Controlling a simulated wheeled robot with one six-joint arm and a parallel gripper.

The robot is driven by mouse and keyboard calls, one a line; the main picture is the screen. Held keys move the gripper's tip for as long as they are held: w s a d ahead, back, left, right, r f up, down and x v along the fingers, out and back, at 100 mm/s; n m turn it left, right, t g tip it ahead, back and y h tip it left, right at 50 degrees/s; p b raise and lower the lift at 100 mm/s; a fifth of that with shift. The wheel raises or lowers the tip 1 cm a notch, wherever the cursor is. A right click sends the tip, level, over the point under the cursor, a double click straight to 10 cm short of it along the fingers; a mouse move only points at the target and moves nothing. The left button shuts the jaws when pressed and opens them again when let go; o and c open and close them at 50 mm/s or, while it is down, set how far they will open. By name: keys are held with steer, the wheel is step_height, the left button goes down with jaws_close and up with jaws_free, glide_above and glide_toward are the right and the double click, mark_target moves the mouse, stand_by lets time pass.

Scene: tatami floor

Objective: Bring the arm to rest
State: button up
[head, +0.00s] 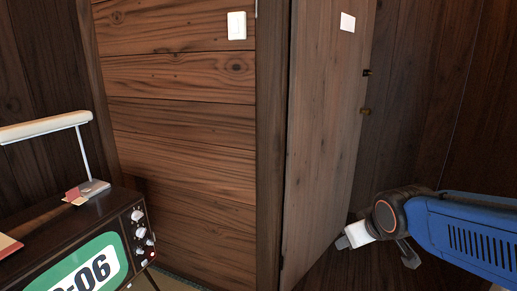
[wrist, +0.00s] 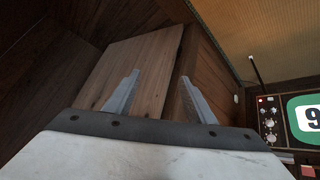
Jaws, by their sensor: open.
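My gripper (wrist: 160,90) shows in the wrist view with its two grey fingers spread apart and nothing between them. In the head view my blue arm reaches in from the right edge, and the gripper end is at the lower right, partly hidden by the wrist. It is in front of a wooden door panel (head: 325,130), which stands at an angle to the wall. The same panel shows beyond the fingers in the wrist view (wrist: 135,65). I cannot tell whether the gripper touches it.
An old television (head: 95,255) with a green screen stands at the lower left, with a white lamp (head: 50,128) on top. A white switch (head: 237,25) is on the plank wall (head: 180,130). Dark wood walls close off the right side.

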steer(key=s+d+f+m+g, duration=0.1)
steer(key=s, duration=0.7)
steer(key=s+d+m+g, duration=0.1)
steer(key=s+d+m, duration=0.1)
steer(key=s, duration=0.7)
steer(key=shift+d+f+m+g, duration=0.25)
steer(key=shift+f+m+g, duration=0.05)
steer(key=shift+f+g, duration=0.1)
